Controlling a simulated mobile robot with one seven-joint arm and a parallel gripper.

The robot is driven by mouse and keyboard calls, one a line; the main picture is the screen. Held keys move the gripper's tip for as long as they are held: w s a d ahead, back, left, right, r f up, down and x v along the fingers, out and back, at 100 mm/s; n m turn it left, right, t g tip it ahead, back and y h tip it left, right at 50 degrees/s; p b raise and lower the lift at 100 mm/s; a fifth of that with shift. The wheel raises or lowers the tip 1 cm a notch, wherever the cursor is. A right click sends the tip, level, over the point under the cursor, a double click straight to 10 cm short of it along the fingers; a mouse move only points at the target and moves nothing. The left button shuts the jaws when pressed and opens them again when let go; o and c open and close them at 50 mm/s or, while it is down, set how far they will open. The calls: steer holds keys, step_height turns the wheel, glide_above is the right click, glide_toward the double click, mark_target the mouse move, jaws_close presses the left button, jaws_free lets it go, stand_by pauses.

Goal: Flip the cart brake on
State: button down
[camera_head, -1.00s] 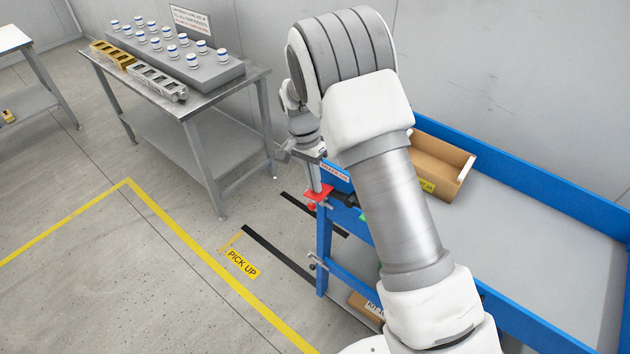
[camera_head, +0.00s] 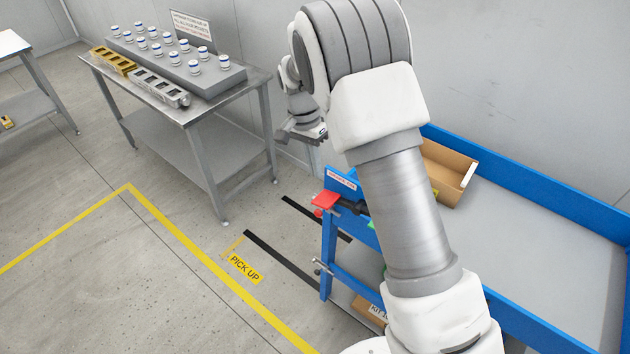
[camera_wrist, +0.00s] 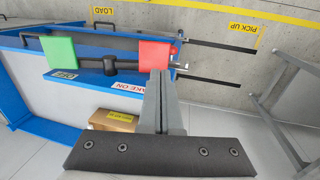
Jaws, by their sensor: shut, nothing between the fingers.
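The blue cart (camera_head: 328,240) stands at right. Its brake bar (camera_wrist: 110,65) carries a red pad (camera_head: 326,200) and a green pad (camera_head: 371,225), mostly hidden by my arm in the head view. In the wrist view the red pad (camera_wrist: 153,54) and green pad (camera_wrist: 58,52) both show, the green one appearing more upright. A label reading "BRAKE ON" (camera_head: 341,180) is beside the red pad. My gripper (camera_wrist: 160,76) is shut and empty. In the head view my gripper (camera_head: 303,134) is above and beyond the red pad, apart from it.
An open cardboard box (camera_head: 450,172) sits on the cart's top, and another box (camera_head: 369,309) is low on the cart. A steel table (camera_head: 190,111) with a rack of vials (camera_head: 215,78) stands at left. The marked floor between is clear.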

step_height(320, 180, up, 7)
steer(key=w, duration=0.1)
steer(key=shift+a+f, duration=0.2)
steer(key=shift+a, duration=0.25)
steer(key=s+d+r+n+t+y, duration=0.2)
steer(key=s+d+r+n+t, duration=0.15)
steer(key=s+d+r, duration=0.9)
steer(key=s+d+r+n+t, duration=0.1)
steer(key=s+n, duration=0.1)
steer(key=s, duration=0.6)
steer(key=s+d+r+n+t, duration=0.1)
steer(key=s+d+n+t, duration=0.1)
steer(key=s, duration=0.5)
steer(key=shift+s+d, duration=0.2)
steer(key=shift+s, duration=0.2)
steer(key=shift+a+t, duration=0.15)
steer(key=shift+t, duration=0.1)
